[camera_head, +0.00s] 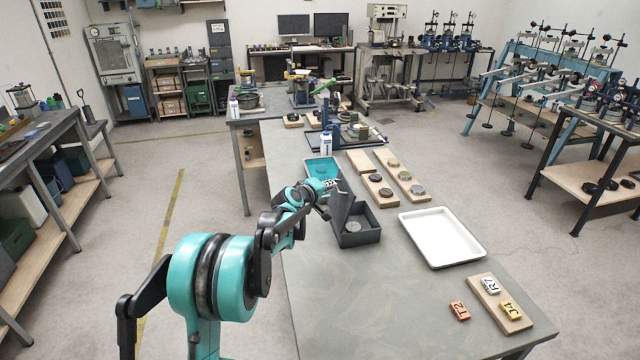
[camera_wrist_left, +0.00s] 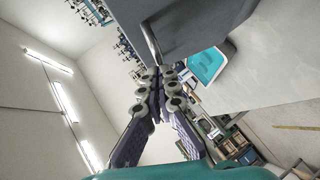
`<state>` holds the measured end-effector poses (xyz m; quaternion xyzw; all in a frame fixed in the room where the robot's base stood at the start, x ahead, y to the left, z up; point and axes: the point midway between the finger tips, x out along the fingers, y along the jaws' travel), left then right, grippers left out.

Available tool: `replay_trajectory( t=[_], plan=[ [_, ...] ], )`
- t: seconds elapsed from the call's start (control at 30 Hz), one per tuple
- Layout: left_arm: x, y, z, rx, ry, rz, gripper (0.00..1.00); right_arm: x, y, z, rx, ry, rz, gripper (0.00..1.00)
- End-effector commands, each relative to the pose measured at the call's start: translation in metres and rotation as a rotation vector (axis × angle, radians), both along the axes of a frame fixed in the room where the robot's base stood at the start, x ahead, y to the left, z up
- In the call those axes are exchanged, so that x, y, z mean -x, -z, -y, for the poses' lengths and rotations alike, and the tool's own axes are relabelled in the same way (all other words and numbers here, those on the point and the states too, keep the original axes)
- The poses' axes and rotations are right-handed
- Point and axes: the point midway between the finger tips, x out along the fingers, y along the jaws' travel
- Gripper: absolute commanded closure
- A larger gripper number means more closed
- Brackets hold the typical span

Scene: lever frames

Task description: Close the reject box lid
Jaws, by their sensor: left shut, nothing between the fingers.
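The reject box (camera_head: 359,238) is a dark grey open box on the table, with a round grey disc (camera_head: 352,227) inside. Its lid (camera_head: 338,207) stands raised along the box's left side. My left gripper (camera_head: 338,186) is shut and empty, close to the far upper end of the lid. In the left wrist view my left gripper (camera_wrist_left: 160,82) has its fingers together, and a dark grey panel (camera_wrist_left: 195,25) of the box or lid fills the top just past the fingertips. I cannot tell whether they touch. My right gripper is not in view.
A teal tray (camera_head: 322,163) lies behind the box on the left. A white tray (camera_head: 441,212) is to the right. Wooden boards with discs (camera_head: 376,189) lie behind. Labelled tiles on a board (camera_head: 499,303) are at the front right. The table's front is clear.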

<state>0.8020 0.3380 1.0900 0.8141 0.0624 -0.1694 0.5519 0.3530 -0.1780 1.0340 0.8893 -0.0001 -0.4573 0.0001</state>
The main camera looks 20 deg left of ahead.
Motion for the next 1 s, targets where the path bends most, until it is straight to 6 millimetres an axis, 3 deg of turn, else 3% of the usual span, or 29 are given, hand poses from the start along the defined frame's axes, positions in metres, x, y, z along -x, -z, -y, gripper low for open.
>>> replay_trajectory(
  t=[0.1, 0.47, 1.0],
  plan=[
    [-0.012, -0.008, 0.017, -0.089, 0.005, -0.066, 1.0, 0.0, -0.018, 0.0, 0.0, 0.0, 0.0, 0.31],
    [-0.044, 0.002, 0.06, -0.36, 0.004, -0.272, 1.0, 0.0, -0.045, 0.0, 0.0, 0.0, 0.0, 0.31],
    [-0.083, 0.046, 0.11, -0.764, 0.001, -0.575, 1.0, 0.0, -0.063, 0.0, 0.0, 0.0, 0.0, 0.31]
  ],
)
